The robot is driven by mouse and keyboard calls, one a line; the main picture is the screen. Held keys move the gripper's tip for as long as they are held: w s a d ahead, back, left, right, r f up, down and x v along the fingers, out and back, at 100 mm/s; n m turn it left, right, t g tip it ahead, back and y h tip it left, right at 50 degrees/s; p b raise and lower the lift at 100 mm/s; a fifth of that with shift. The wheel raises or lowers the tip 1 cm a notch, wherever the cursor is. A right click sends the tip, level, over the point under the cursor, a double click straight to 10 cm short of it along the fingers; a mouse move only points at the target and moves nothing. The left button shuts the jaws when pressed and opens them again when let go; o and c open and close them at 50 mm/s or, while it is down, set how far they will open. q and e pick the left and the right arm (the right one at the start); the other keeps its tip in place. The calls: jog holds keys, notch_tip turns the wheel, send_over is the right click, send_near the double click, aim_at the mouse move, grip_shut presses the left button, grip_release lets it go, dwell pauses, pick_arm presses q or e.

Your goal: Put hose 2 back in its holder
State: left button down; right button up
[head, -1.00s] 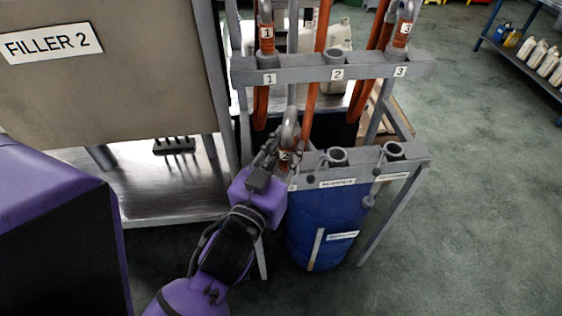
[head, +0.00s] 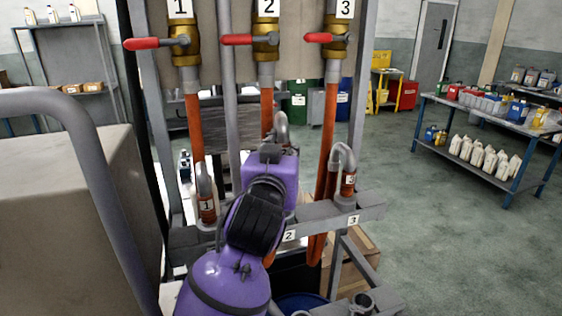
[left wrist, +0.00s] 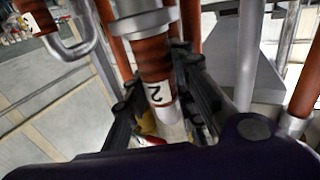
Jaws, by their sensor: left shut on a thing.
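Hose 2 (left wrist: 155,60), an orange hose with a metal nozzle and a "2" label, is between the black fingers of my left gripper (left wrist: 165,105) in the left wrist view. The gripper is shut on it. In the head view, the nozzle's bent grey top (head: 281,128) shows just above my purple wrist, which hides the fingers and the label. The grey holder bar (head: 325,218) crosses below, with labels 2 and 3. My arm covers holder 2 itself, so I cannot tell how the nozzle lies relative to it. My right gripper is out of view.
Hose 1 (head: 207,208) and hose 3 (head: 348,183) hang in the bar on either side. Red-handled valves (head: 250,39) stand above. A grey filler cabinet (head: 75,200) is at left. A blue drum (head: 300,302) is below. Open floor lies right.

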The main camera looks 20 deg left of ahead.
pick_arm(q)
jog(key=shift+r, duration=0.1)
jog(key=shift+f, duration=0.55)
jog(key=shift+s+f, duration=0.1)
jog(key=shift+f, duration=0.2)
jog(key=shift+s+f, duration=0.1)
jog(key=shift+f, duration=0.85)
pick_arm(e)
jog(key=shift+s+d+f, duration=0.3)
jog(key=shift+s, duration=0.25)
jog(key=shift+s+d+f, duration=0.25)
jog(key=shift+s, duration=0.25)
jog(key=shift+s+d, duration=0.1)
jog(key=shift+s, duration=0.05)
pick_arm(q)
jog(key=shift+d, duration=0.1)
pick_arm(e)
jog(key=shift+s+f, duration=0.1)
